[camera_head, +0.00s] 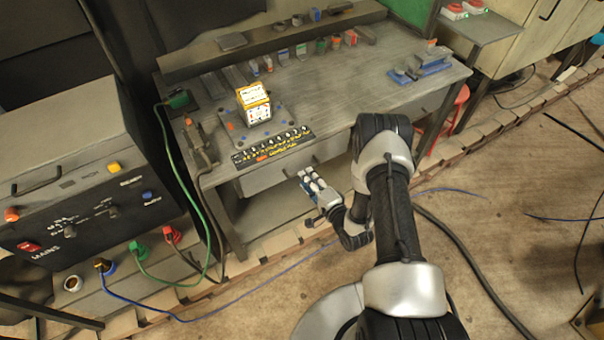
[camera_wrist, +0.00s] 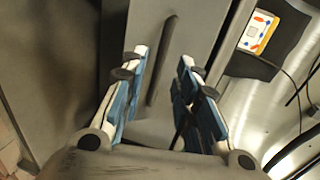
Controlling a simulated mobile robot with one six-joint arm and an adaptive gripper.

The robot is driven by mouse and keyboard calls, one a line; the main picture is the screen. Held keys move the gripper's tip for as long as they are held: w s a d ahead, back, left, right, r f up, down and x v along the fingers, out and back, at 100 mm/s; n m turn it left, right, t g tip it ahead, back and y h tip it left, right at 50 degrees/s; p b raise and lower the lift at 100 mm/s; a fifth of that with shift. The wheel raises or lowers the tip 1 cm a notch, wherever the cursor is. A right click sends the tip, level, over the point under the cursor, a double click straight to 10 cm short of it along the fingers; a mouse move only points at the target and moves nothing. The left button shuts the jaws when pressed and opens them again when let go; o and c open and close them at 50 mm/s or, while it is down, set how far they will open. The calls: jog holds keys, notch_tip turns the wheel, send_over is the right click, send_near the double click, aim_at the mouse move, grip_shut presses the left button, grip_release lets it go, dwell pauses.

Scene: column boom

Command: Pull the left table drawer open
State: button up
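The left table drawer (camera_head: 262,180) sits under the front edge of the grey workbench (camera_head: 345,95) in the head view and looks shut. In the wrist view its grey front (camera_wrist: 188,25) carries a dark bar handle (camera_wrist: 162,62). My gripper (camera_head: 307,177) is in front of the drawer, below the tabletop edge, and hides part of the drawer front. In the wrist view my gripper (camera_wrist: 163,57) is open, with one blue-and-white finger on each side of the handle in the picture. I see no finger touching the handle; the remaining depth gap is unclear.
A yellow-and-white box (camera_head: 254,104) and a tool strip (camera_head: 272,146) sit on the bench above the drawer. A control cabinet (camera_head: 75,190) with green and blue cables stands at left. A red stool (camera_head: 455,115) is at right. Cables cross the open floor (camera_head: 480,240).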

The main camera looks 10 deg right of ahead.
jog(key=b+x, duration=0.1)
jog(key=x, duration=0.4)
jog(key=shift+w, duration=0.1)
jog(key=shift+c, duration=0.5)
grip_shut()
